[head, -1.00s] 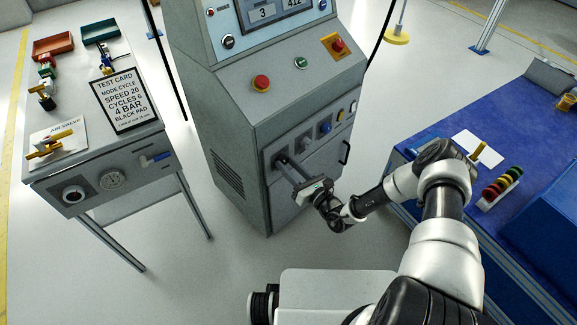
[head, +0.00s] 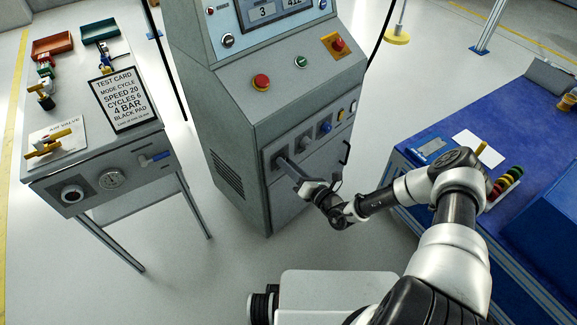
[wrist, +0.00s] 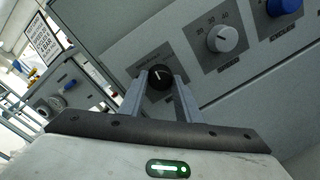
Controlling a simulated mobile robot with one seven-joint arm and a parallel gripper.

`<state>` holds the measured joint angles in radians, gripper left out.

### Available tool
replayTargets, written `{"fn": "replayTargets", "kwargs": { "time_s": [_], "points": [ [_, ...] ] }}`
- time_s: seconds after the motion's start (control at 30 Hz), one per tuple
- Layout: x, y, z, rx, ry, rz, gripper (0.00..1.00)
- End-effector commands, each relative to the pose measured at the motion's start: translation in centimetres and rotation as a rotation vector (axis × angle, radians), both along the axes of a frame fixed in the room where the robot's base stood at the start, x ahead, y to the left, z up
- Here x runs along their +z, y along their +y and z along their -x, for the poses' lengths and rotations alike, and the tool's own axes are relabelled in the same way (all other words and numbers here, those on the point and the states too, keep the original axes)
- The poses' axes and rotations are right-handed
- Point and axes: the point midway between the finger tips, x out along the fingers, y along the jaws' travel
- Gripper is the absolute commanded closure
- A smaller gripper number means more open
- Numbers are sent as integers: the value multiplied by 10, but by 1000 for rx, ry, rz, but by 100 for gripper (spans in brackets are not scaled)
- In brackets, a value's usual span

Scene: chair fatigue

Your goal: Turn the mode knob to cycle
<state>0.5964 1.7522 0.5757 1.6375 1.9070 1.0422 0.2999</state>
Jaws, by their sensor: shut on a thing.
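The mode knob (wrist: 158,77) is a round black knob with a white pointer line on the front panel of the grey cabinet. In the head view my gripper (head: 284,163) reaches the leftmost control of the lower panel row and hides the knob.
A grey dial (wrist: 222,38) and a blue knob (wrist: 284,6) sit to the right of the mode knob. A test card (head: 122,99) reading "MODE CYCLE" lies on the left table. A blue-topped bench (head: 450,120) stands at right.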

Motion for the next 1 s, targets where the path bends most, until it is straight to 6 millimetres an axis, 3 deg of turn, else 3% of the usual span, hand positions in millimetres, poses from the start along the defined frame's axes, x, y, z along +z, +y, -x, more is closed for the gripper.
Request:
{"fn": "replayTargets", "kwargs": {
  "time_s": [1.0],
  "points": [
    [0, -2, -1, 0, 613, -588, 92]
  ]
}}
